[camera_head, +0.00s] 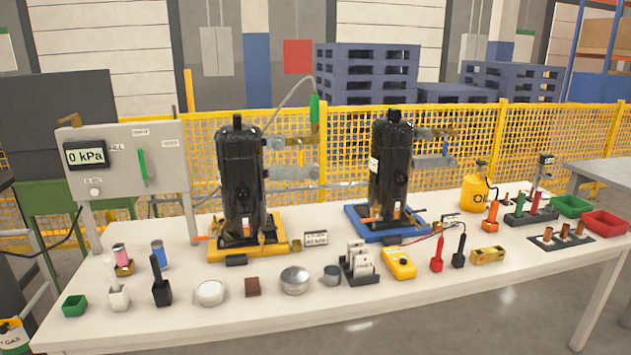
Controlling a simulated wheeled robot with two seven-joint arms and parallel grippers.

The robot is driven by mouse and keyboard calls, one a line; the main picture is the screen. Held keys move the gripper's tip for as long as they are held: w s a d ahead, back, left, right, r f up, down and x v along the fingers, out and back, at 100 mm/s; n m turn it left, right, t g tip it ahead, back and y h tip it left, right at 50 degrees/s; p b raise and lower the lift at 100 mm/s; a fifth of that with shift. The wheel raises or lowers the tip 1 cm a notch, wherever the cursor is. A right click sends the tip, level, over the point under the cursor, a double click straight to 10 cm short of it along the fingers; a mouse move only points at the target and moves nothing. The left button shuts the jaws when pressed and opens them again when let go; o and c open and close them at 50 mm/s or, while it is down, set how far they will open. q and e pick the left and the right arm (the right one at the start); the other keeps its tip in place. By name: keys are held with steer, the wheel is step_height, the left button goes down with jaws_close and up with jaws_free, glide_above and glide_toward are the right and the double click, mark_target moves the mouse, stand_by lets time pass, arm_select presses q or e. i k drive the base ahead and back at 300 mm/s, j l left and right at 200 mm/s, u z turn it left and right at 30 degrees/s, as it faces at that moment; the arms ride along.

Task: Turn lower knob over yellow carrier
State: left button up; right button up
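The yellow carrier (217,254) sits on the white table left of centre and bears a tall black compressor (240,185). Two fittings stick out to the right of this compressor, one above the other. A hose with a green end (314,108) hangs above the upper fitting. Neither of my grippers shows in the head view.
A blue carrier (362,226) with a second black compressor (390,170) stands to the right. A panel reading 0 kPa (130,160) stands at the left. Small tools, cups and a yellow meter (399,263) line the table's front edge. A yellow fence (480,135) runs behind.

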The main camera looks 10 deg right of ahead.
mark_target(314, 175)
steer(key=i+l, duration=0.2)
steer(key=l, duration=0.15)
steer(key=i+l, duration=0.25)
steer(key=l, duration=0.15)
steer(key=i+l, duration=0.2)
steer(key=l, duration=0.15)
steer(key=i+l, duration=0.2)
steer(key=l, duration=0.2)
steer(key=i+l, duration=0.45)
steer(key=l, duration=0.3)
steer(key=i+l, duration=0.25)
steer(key=l+u, duration=0.05)
steer(key=l, duration=0.05)
